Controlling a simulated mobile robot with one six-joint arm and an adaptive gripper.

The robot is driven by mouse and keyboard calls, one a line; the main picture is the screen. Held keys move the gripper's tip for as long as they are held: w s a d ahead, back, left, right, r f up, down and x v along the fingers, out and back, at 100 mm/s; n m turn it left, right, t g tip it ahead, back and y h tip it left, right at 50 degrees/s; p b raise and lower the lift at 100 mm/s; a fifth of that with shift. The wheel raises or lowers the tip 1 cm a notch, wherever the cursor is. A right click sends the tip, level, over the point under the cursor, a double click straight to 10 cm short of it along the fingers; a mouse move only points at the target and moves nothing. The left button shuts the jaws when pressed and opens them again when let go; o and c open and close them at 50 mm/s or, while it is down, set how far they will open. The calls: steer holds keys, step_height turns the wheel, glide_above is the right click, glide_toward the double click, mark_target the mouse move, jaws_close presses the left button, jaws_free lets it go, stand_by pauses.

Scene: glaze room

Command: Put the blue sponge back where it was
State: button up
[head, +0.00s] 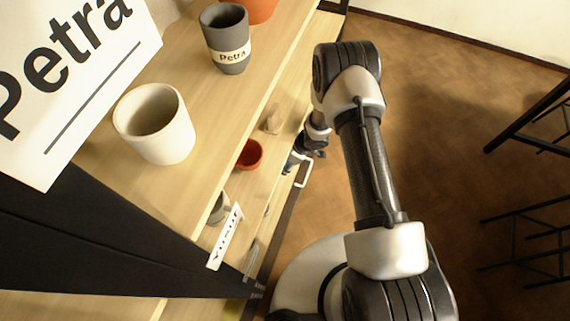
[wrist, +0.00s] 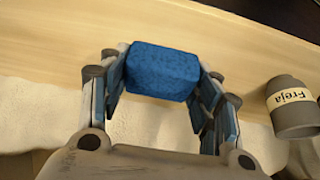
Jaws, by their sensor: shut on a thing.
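The blue sponge (wrist: 162,72) sits between the two fingers of my gripper (wrist: 158,92) in the wrist view, and the gripper is shut on it. A pale wooden shelf board shows behind and below the sponge. I cannot tell whether the sponge touches the board. In the head view my gripper (head: 298,163) is small and partly hidden, at the front edge of a lower shelf. The sponge is too small there to make out clearly.
A grey cup labelled Freja (wrist: 291,108) stands right of my gripper. On the lower shelf are a red-brown bowl (head: 249,154) and a name sign (head: 225,238). The upper shelf holds a cream cup (head: 155,124), a grey Petra cup (head: 227,38) and a Petra sign (head: 70,80).

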steer(key=shift+f+b, duration=0.5)
steer(key=shift+f, duration=0.85)
steer(key=shift+f, duration=0.15)
steer(key=o, duration=1)
steer(key=shift+o, duration=0.2)
steer(key=p+v, duration=0.4)
steer(key=v, duration=0.8)
steer(key=shift+p, duration=0.4)
steer(key=shift+s, duration=0.1)
